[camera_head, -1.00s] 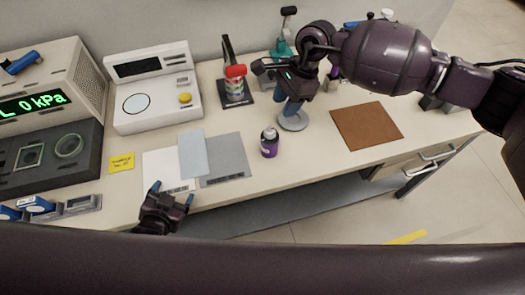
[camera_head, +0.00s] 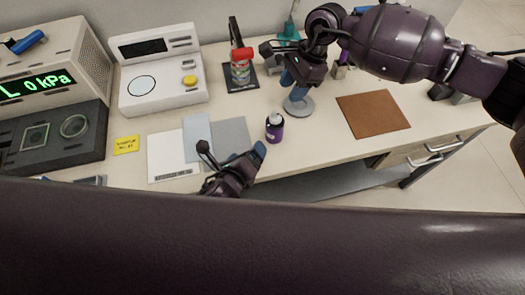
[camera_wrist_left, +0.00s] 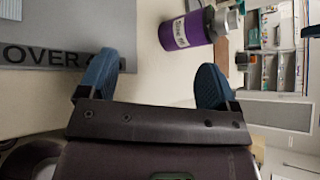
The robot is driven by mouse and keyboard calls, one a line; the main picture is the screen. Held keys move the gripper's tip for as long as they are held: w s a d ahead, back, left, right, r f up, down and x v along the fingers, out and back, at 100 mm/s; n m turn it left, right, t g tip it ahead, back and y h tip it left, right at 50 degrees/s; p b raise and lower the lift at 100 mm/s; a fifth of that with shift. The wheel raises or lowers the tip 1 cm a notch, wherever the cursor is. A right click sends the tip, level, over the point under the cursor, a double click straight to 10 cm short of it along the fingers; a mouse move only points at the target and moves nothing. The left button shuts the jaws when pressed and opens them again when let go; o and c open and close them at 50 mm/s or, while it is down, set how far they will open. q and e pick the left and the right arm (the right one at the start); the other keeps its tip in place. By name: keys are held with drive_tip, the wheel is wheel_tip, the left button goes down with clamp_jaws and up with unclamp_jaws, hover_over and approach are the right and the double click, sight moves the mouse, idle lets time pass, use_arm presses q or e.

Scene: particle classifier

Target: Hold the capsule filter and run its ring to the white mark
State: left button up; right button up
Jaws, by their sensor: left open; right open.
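A purple cylinder with a grey cap and white label, apparently the capsule filter (camera_head: 275,128), stands near the table's front edge. It shows whole and apart from my fingers in the left wrist view (camera_wrist_left: 187,31). My left gripper (camera_head: 236,155) is open and empty, left of the cylinder and at the front edge. In the left wrist view its blue fingers (camera_wrist_left: 155,75) are spread, with the cylinder beyond the right fingertip. My right gripper (camera_head: 293,84) is open above a small grey disc (camera_head: 304,108). I cannot make out the ring or white mark.
Grey and white sheets (camera_head: 166,166) lie left of the cylinder. A red-topped item (camera_head: 241,70) stands on a black stand behind. A white instrument (camera_head: 162,97) and a pressure box (camera_head: 60,80) are on the left. A brown mat (camera_head: 372,114) is on the right.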

sight(272, 136)
use_arm(q)
drive_tip(key=d+m, duration=0.1)
drive_tip(key=m, duration=0.1)
drive_tip(key=d+m, duration=0.1)
drive_tip(key=m, duration=0.1)
drive_tip(key=d+m, duration=0.1)
drive_tip(key=m, duration=0.1)
drive_tip(key=shift+w+r, duration=0.15)
drive_tip(key=shift+r, duration=0.2)
drive_tip(key=m, duration=0.1)
drive_tip(key=d+m, duration=0.1)
drive_tip(key=m, duration=0.1)
drive_tip(key=shift+w+d+r, duration=0.1)
drive_tip(key=x, duration=1)
drive_tip(key=shift+w, duration=0.35)
drive_tip(key=c, duration=1.4)
drive_tip(key=shift+c, duration=0.2)
